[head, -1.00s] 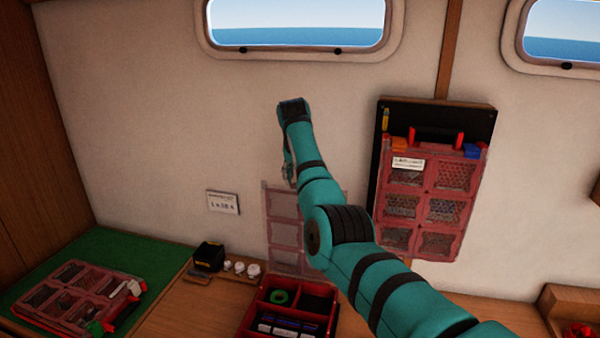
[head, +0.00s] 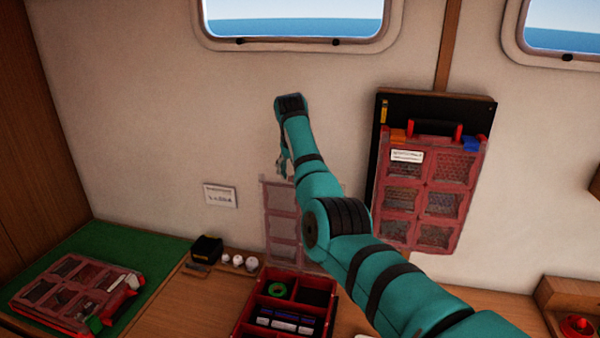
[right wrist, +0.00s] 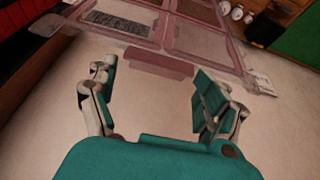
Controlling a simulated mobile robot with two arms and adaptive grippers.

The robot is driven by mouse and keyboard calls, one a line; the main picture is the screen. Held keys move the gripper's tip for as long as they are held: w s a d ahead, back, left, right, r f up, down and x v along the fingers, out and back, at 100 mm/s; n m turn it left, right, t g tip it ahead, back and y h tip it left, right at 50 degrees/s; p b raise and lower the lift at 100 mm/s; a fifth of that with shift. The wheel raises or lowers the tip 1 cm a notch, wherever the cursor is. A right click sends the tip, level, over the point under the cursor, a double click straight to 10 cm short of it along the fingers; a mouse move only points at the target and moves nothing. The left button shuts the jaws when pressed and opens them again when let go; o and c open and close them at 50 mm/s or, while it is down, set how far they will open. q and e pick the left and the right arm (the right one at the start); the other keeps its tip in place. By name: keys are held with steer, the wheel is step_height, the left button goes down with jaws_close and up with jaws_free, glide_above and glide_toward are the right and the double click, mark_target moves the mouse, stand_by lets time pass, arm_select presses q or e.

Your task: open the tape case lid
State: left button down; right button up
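The tape case (head: 240,312) is an open red box on the bench, with a green tape roll (head: 277,289) and other rolls in its compartments. Its translucent, red-framed lid (head: 281,227) stands upright at the back of the box, partly hidden by my right arm. My right gripper (head: 281,163) is above the lid in the head view, its fingers largely hidden. In the right wrist view the gripper (right wrist: 154,76) is open, with the lid's red tab (right wrist: 157,63) just beyond and between its fingertips. I cannot tell whether they touch. My left gripper is not in view.
A closed red case (head: 75,292) lies on a green mat (head: 125,243) at left. A black box (head: 207,250) and white pieces (head: 238,261) stand beside the tape case. Another red case (head: 430,190) hangs on a black wall board (head: 483,103). A wooden tray (head: 560,297) is at right.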

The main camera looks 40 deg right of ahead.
steer(key=shift+s+r, duration=0.1)
steer(key=shift+r, duration=0.4)
steer(key=v, duration=1.1)
steer(key=shift+a, duration=0.15)
steer(key=shift+s, duration=0.1)
steer(key=shift+f, duration=0.15)
